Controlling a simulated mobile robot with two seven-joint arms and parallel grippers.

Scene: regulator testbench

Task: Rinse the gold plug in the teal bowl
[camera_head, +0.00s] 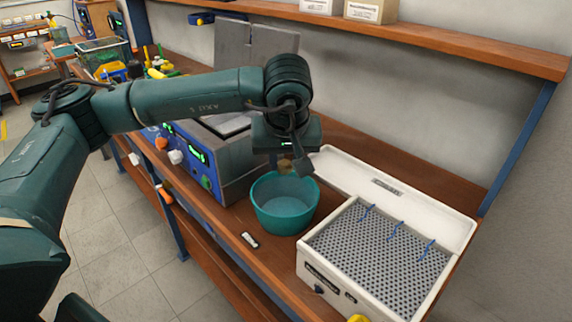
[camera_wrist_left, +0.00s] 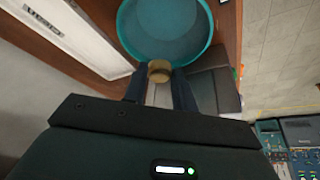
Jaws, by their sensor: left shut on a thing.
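The teal bowl (camera_head: 286,212) stands on the wooden bench, between the blue-fronted device and the white box. My left gripper (camera_head: 285,160) is above the back part of the bowl, pointing down. It is shut on the gold plug (camera_wrist_left: 159,70), which shows between the fingertips in the left wrist view. The plug also shows small and partly hidden in the head view (camera_head: 285,165). The bowl (camera_wrist_left: 165,35) lies beyond the plug in the wrist view, and its inside looks teal with no other object in it. My right gripper is not in view.
A white box (camera_head: 320,267) with a perforated grey tray and an open lid stands right of the bowl. A blue-fronted device (camera_head: 205,165) stands to the left. A small white-and-black item (camera_head: 250,240) lies near the front edge. A shelf (camera_head: 420,42) runs above.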

